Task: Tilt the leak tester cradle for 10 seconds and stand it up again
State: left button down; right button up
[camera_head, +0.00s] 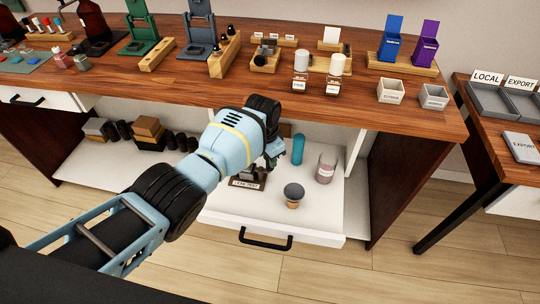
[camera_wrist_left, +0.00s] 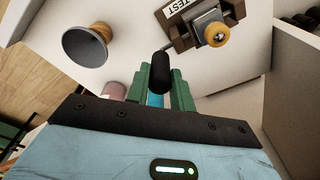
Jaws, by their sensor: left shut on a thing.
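The leak tester cradle (camera_head: 247,183), labelled "LEAK TEST", is in the open white drawer, partly hidden by my left arm. In the left wrist view the brown cradle (camera_wrist_left: 174,35) shows at the top, holding a metal piece with a gold-orange round end (camera_wrist_left: 216,34). My left gripper (camera_head: 271,160) reaches down over the drawer beside the cradle. In the wrist view its green fingers (camera_wrist_left: 160,88) are shut on a black rounded handle (camera_wrist_left: 161,72). My right gripper is not in view.
In the drawer (camera_head: 225,218), a dark-topped stopper (camera_head: 293,193), a pinkish beaker (camera_head: 326,168) and a blue cylinder (camera_head: 298,148) stand right of the cradle. The wooden worktop (camera_head: 200,88) edge lies behind my gripper. The drawer's front right is clear.

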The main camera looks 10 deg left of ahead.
pick_arm(q)
jog(key=shift+w+f+g, duration=0.1)
jog(key=shift+w+g, duration=0.05)
jog(key=shift+g, duration=0.15)
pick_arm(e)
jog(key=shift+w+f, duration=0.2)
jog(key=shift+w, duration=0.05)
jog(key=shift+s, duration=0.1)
pick_arm(q)
jog(key=c, duration=1.2)
grip_release()
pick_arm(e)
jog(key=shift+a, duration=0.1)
pick_arm(q)
jog(key=r+p, duration=0.2)
jog(key=r, duration=0.5)
jog(key=shift+a, duration=0.2)
jog(key=shift+r, duration=0.5)
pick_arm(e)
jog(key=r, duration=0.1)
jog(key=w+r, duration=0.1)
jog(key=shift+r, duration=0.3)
